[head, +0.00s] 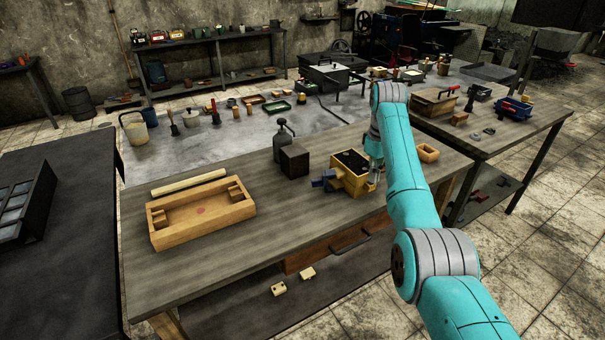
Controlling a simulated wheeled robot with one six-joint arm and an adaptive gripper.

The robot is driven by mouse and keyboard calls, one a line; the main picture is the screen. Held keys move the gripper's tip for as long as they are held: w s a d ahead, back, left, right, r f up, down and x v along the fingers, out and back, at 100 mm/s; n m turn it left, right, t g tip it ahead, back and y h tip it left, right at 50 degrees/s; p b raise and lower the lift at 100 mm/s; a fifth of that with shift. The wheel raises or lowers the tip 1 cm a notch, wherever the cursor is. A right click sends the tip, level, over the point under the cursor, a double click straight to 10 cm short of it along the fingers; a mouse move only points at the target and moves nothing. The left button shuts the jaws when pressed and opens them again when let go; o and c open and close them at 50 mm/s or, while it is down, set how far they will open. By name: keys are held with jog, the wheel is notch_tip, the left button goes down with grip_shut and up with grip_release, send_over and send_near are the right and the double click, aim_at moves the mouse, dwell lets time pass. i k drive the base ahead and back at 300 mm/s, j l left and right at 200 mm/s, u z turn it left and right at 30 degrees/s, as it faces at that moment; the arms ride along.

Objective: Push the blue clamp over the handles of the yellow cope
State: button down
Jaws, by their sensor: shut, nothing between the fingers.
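The yellow cope (338,179) is a box with a dark top. It sits on the long workbench, right of the middle. A blue clamp (324,182) is at its left side, close against it or touching; its exact fit over a handle is too small to tell. My gripper (373,181) points down at the right side of the cope, very close to it. Whether it touches the cope cannot be told. It is shut and empty. My arm comes from the lower right and hides part of the bench behind it.
Bench space in front of the cope is clear. A second table (490,140) stands right.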

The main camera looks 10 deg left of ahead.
aim_at(316, 183)
jog(key=i+j, duration=0.15)
jog(key=j, duration=0.2)
jog(key=i+j, duration=0.15)
jog(key=j, duration=0.25)
jog(key=i+j, duration=0.15)
jog(key=j, duration=0.2)
